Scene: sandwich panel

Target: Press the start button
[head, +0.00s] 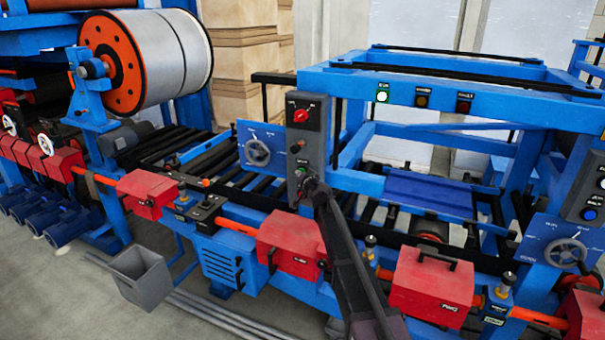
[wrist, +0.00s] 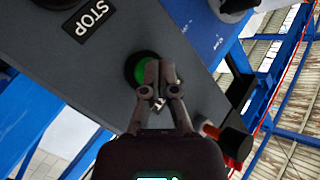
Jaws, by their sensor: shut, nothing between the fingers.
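The green button (wrist: 139,72) with a dark rim sits on a grey control box, seen close in the wrist view. A STOP label (wrist: 90,20) is on the same face, above and left of it; no start label is readable. My gripper (wrist: 160,88) is shut and empty, its fingertips overlapping the right part of the green button; I cannot tell if they touch it. In the head view the grey control box (head: 305,135) stands upright mid-picture, and my gripper (head: 309,182) is at its lower part, covering some of it.
A red knob (head: 300,115) is high on the box. A blue plate with a handwheel (head: 257,152) stands left of it. Red housings (head: 290,248) line the machine's front below. A grey bin (head: 142,278) stands on the floor.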

